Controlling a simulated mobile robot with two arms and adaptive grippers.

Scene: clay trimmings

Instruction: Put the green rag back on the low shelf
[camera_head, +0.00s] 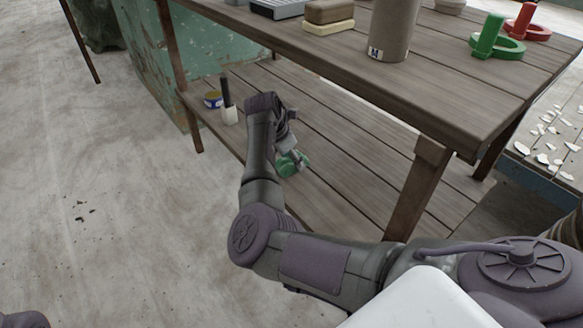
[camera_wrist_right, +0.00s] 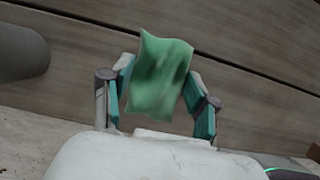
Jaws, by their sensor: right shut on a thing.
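The green rag (camera_wrist_right: 158,75) is held between the two fingers of my right gripper (camera_wrist_right: 158,95) in the right wrist view. In the head view the rag (camera_head: 291,164) shows as a small green patch at the tip of my right gripper (camera_head: 290,156), over the low shelf (camera_head: 345,160) under the wooden table. The shelf's planks show behind the rag in the wrist view. I cannot tell whether the rag touches the shelf. My left gripper is not seen.
The tabletop (camera_head: 440,75) overhangs the shelf, with a table leg (camera_head: 418,190) at right. The shelf's middle is bare.

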